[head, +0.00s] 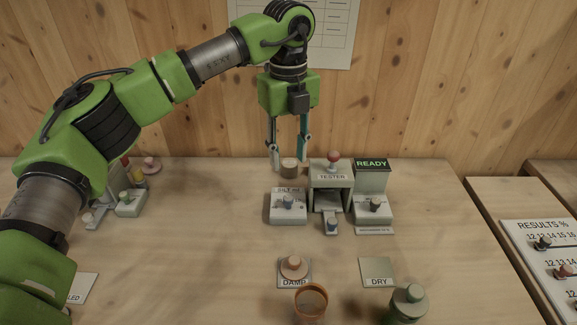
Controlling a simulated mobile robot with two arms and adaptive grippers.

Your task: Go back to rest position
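My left gripper (289,163) hangs down from the green arm over the far part of the table, to the left of the tester. Its two fingers are spread apart with nothing seen held. A small brown cylinder (289,169) shows between and just behind the fingertips; I cannot tell whether they touch it. My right gripper is out of the view.
The tester (331,177) with a red knob stands beside a box reading READY (371,166). A grey switch box (288,206) stands in front. An orange cup (311,301) and a green jar (408,302) are nearest. A results board (540,233) lies right. The centre-left table is clear.

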